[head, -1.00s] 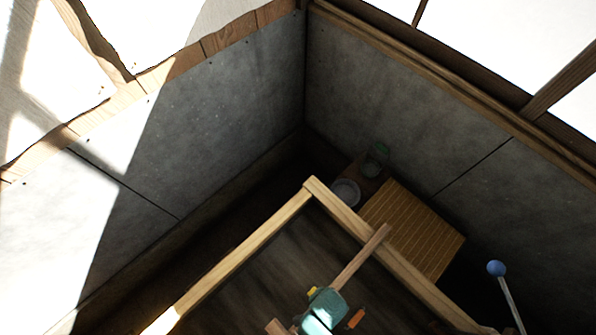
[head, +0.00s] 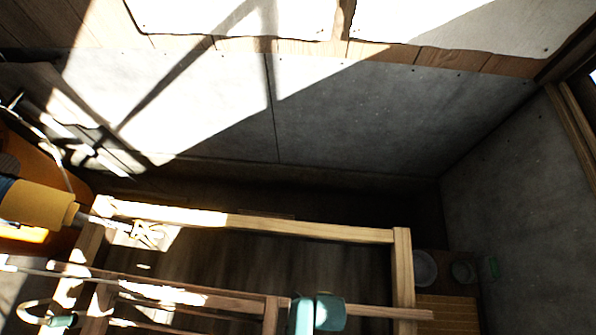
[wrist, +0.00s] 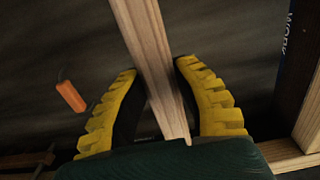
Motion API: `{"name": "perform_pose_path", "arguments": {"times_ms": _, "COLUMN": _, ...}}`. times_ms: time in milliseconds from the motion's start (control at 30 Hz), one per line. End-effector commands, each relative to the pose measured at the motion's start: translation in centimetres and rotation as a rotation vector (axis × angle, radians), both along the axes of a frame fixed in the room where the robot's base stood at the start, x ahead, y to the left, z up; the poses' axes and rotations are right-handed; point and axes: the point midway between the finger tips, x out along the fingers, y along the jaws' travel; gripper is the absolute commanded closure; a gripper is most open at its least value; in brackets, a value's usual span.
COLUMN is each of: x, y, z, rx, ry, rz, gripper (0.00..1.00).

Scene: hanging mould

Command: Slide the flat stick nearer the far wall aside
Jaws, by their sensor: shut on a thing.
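My gripper (wrist: 160,112) is shut on a flat wooden stick (wrist: 152,60) in the wrist view, with a yellow ridged finger on each side of it. In the head view my teal gripper (head: 317,314) is at the bottom edge, and its fingertips are not clear. The stick (head: 380,312) reaches right from it across the right bar of a pale wooden frame (head: 403,262). Another wooden length (head: 190,296) runs left of the gripper; I cannot tell whether it is the same stick.
An orange block (wrist: 71,97) is left of the fingers in the wrist view. A slatted board (head: 447,315), a round dish (head: 425,268) and a jar (head: 463,271) are right of the frame. A yellow cylinder (head: 38,204) with a metal tip is at left. Grey walls (head: 400,105) stand behind.

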Motion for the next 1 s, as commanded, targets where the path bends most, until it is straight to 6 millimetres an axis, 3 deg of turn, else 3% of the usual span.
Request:
{"name": "perform_pose_path", "arguments": {"times_ms": 500, "x": 6.6, "y": -0.3, "z": -0.5, "rx": 0.002, "ry": 0.006, "rz": -0.001, "gripper": 1.0}}
{"name": "perform_pose_path", "arguments": {"times_ms": 800, "x": 7.3, "y": -0.4, "z": -0.3, "rx": 0.002, "ry": 0.005, "rz": 0.0, "gripper": 1.0}}
{"name": "perform_pose_path", "arguments": {"times_ms": 833, "x": 7.3, "y": -0.4, "z": -0.3, "rx": 0.002, "ry": 0.004, "rz": 0.0, "gripper": 0.64}}
{"name": "perform_pose_path", "arguments": {"times_ms": 967, "x": 7.4, "y": -0.4, "z": -0.2, "rx": 0.001, "ry": 0.004, "rz": 0.0, "gripper": 0.4}}
{"name": "perform_pose_path", "arguments": {"times_ms": 1000, "x": 7.4, "y": -0.4, "z": -0.2, "rx": 0.001, "ry": 0.003, "rz": 0.0, "gripper": 0.37}}
